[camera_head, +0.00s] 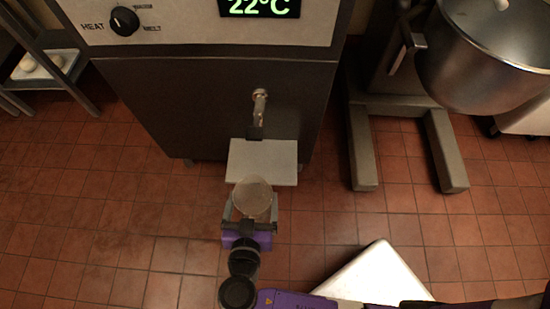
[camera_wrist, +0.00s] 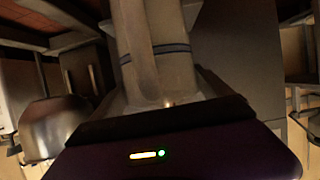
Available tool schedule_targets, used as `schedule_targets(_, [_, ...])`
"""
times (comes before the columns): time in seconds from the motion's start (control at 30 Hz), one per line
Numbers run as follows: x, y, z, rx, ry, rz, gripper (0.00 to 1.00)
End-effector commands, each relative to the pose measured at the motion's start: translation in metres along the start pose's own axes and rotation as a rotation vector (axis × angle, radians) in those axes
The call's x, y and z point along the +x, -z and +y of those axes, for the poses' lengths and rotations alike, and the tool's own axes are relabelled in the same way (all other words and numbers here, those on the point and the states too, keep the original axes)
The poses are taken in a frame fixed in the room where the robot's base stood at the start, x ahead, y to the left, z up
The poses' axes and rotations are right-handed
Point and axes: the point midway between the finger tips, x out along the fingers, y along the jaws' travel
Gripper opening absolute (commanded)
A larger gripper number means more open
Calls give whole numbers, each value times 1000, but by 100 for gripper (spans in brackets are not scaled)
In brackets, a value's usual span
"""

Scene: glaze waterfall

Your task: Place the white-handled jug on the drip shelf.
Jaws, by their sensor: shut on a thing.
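The jug (camera_head: 252,196) is a pale, see-through vessel, seen from above in the head view. My gripper (camera_head: 251,204) is shut on it, with one finger on each side. In the wrist view the jug (camera_wrist: 176,65) fills the middle, with a dark blue band around it and a pale upright strip in front that looks like its handle. The drip shelf (camera_head: 262,158) is a bare light-grey plate just beyond the jug. The jug's far rim overlaps the shelf's near edge in the picture; I cannot tell their height difference.
A spout (camera_head: 259,108) hangs over the back of the shelf from a dark machine (camera_head: 200,100) reading 22°C. A steel pot (camera_head: 490,55) on a stand is at the right. A white board-like surface (camera_head: 375,275) lies at lower right. A rack (camera_head: 45,60) is at far left.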

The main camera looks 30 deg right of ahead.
Motion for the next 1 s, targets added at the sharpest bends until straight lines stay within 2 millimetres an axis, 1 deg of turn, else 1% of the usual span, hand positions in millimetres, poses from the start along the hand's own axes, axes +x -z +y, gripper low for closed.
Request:
schedule_targets(0.07, [6, 3, 0, 2, -1, 1, 19])
schedule_targets(0.17, [22, 9, 0, 3, -3, 2, 19])
schedule_targets(0.4, [76, 32, 1, 4, -3, 3, 19])
schedule_targets(0.5, [98, 40, 1, 3, -2, 2, 19])
schedule_targets(0.6, [115, 48, 1, 2, -2, 2, 19])
schedule_targets(0.7, [126, 52, 1, 1, 0, 2, 19])
schedule_targets(0.9, [136, 57, 1, 1, -1, 1, 19])
schedule_targets(1.0, [148, 61, 2, 2, -2, 2, 19])
